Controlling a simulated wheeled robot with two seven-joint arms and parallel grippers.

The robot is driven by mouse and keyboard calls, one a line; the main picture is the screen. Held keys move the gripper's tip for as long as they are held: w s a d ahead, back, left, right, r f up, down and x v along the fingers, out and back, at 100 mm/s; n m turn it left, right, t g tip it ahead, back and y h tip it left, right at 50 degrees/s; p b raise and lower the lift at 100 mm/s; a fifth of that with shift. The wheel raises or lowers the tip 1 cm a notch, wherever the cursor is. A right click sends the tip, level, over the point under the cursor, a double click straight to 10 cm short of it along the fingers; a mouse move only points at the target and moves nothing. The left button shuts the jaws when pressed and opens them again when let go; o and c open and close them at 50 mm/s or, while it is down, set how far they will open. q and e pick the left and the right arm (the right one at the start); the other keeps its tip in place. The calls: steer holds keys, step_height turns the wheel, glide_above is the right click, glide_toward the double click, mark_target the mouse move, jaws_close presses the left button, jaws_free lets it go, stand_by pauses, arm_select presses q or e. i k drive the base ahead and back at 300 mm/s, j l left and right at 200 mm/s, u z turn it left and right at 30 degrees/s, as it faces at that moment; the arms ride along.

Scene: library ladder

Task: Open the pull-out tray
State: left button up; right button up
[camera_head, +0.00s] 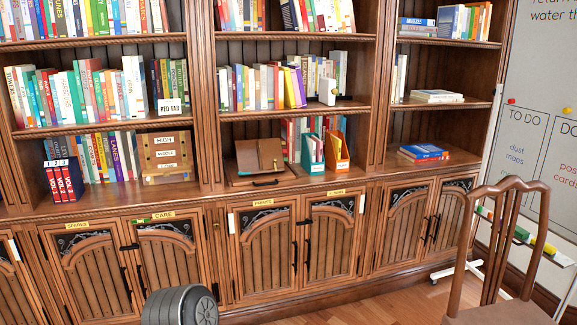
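The pull-out tray (240,180) is a flat brown wooden board low in the middle bay of the bookcase, just above the cabinet doors. A dark bar handle (265,183) sits at its front edge. A brown wooden box or book-like piece (258,155) with a sloped face stands on or just behind the tray; I cannot tell which. How far the tray extends is hard to judge from this angle. Neither of my grippers shows in the head view, and nothing is seen touching the handle.
Teal (312,155) and orange (337,150) file holders stand right of the tray. A brown chair (500,250) stands at the right, near a whiteboard (540,100). The cabinet doors (265,245) below are shut. Some wooden floor (400,303) is clear.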

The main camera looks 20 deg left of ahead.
mark_target(248, 159)
steer(key=i+j, duration=0.2)
steer(key=i, duration=0.3)
steer(key=i+j, duration=0.2)
steer(key=i, duration=0.25)
steer(key=i+j, duration=0.2)
steer(key=i, duration=0.3)
steer(key=i+j, duration=0.2)
steer(key=i, duration=0.25)
steer(key=z, duration=0.05)
